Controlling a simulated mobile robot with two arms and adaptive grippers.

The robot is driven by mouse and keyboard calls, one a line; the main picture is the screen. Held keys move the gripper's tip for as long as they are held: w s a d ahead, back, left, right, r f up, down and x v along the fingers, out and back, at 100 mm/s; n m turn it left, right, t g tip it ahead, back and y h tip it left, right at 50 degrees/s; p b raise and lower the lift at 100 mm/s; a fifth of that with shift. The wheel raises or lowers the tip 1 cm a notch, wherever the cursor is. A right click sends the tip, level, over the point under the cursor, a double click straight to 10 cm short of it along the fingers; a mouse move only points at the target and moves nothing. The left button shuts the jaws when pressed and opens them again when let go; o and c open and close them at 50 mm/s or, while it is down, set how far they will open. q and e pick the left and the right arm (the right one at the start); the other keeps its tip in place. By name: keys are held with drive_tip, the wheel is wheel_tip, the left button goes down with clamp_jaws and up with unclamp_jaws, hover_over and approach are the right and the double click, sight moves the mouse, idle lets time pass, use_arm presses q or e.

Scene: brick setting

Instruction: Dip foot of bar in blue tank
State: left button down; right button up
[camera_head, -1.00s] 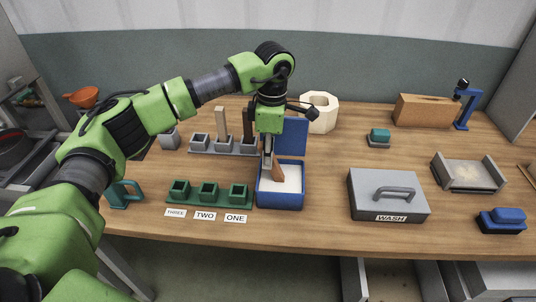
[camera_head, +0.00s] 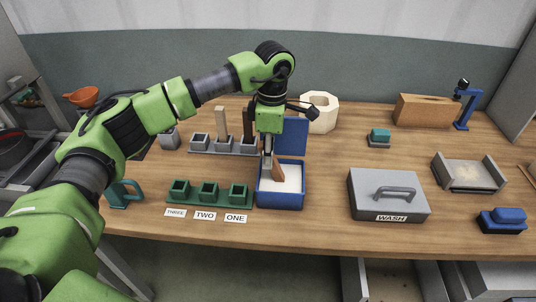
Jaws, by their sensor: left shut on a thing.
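The blue tank (camera_head: 281,201) stands open near the middle of the table, its blue lid raised at the back (camera_head: 294,138). White contents (camera_head: 291,180) show inside it. My left gripper (camera_head: 267,158) is over the tank's left part, pointing down and shut on a brown bar (camera_head: 278,172). The bar's lower end is at the white contents; I cannot tell how deep it goes. The gripper hides part of the bar. My right gripper is not in view.
A green rack (camera_head: 210,195) with empty sockets, labelled THREE, TWO, ONE, is left of the tank. A grey rack (camera_head: 230,147) holding upright bars stands behind it. A grey WASH box (camera_head: 388,205) is to the right, with clear table between.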

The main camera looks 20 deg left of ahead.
use_arm(q)
drive_tip(key=shift+r+p, duration=1.9)
drive_tip(key=shift+r, duration=1.65)
